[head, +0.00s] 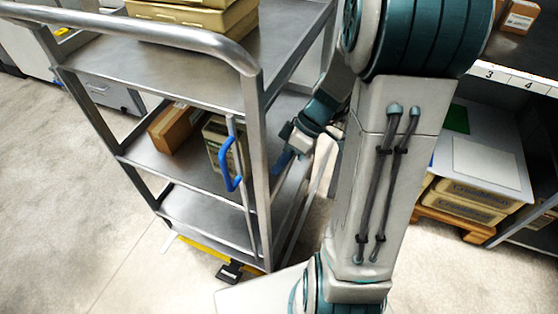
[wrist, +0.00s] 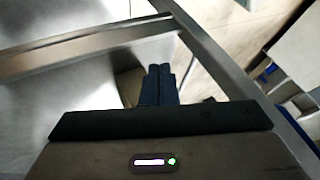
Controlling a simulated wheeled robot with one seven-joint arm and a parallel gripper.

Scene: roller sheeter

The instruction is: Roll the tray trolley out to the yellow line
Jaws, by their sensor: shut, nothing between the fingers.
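The tray trolley (head: 258,150) is a grey metal frame with three shelves and a curved push bar at the top, standing left of my arm in the head view. A blue handle (head: 230,165) sits on an upright rod at its near end. A short piece of the yellow line (head: 205,246) shows on the floor beneath the trolley. My gripper (head: 278,167) is beside the trolley's right side, at middle-shelf height, apart from the blue handle. Its dark blue fingers are together and empty in the wrist view (wrist: 158,84), close to metal frame bars; contact cannot be told.
Yellowish boxes (head: 205,18) lie on the top shelf and a brown carton (head: 173,127) on the middle one. A black pedal (head: 237,271) is at the trolley's foot. A shelving unit (head: 520,80) with boxes stands right. Floor (head: 70,180) left of the trolley is clear.

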